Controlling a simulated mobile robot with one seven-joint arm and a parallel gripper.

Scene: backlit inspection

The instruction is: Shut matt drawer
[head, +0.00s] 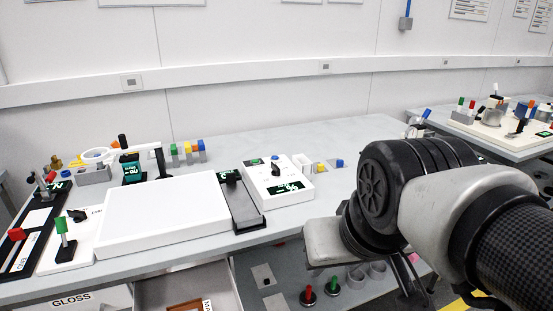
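An open drawer (165,287) juts from under the bench at the bottom of the head view. Its pale inside shows, with a brown item lying in it near the lower edge. A white label starting "MA" shows by its right side; the rest is cut off, as is the drawer's front. To its left is a drawer front labelled "GLOSS" (88,300), which looks closed. My arm comes in from the right, with its grey and black links over the bench's right front. My gripper's fingers cannot be made out.
The bench (310,207) carries a white light panel (165,212), a white switch box (277,183), a dark block and several small coloured parts. A lower shelf (262,277) right of the open drawer holds red and green pegs and grey cups. A second bench stands at far right.

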